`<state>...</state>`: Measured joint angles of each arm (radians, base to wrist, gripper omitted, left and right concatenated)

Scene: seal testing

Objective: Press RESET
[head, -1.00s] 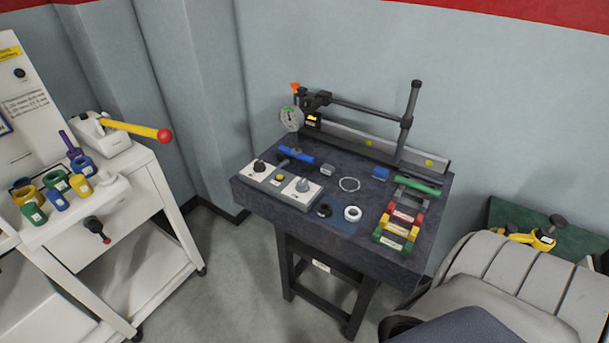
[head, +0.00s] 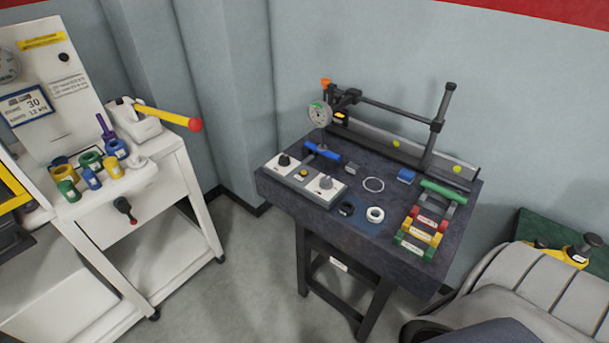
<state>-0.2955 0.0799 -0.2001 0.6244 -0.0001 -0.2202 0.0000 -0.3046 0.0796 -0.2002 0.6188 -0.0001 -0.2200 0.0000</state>
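No button with a readable RESET label shows. A grey control box (head: 318,193) with two dark and grey knobs and a small yellow button (head: 303,173) sits at the front left of the dark table. Neither of my grippers is in view.
The dark table (head: 400,255) also holds a dial gauge (head: 319,115), a clamp bar, rings and colored blocks. A white cart (head: 180,185) bears a yellow lever (head: 165,116) and colored cups. A large grey ribbed object (head: 535,290) fills the lower right. Floor between cart and table is clear.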

